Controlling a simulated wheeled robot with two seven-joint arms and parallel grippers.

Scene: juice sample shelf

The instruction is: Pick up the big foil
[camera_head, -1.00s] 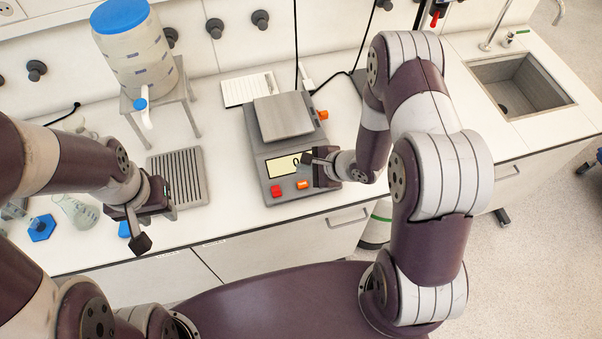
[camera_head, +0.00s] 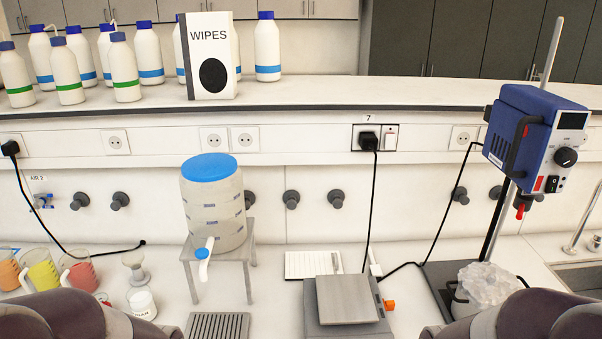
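A crumpled, pale, shiny sheet (camera_head: 488,283) that looks like foil covers the top of a pot at the lower right, under the blue overhead stirrer (camera_head: 535,140). I cannot tell whether it is the big foil, and no other foil shows. My arm parts at the bottom edge hide the pot's lower part. Neither of my grippers is in view.
A balance (camera_head: 345,300) stands at bottom centre with a notepad (camera_head: 312,264) behind it. A blue-lidded dispenser (camera_head: 213,205) stands on a metal stand at left. Coloured jugs (camera_head: 40,270) are at far left. White bottles (camera_head: 147,55) and a wipes box (camera_head: 209,58) line the upper shelf.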

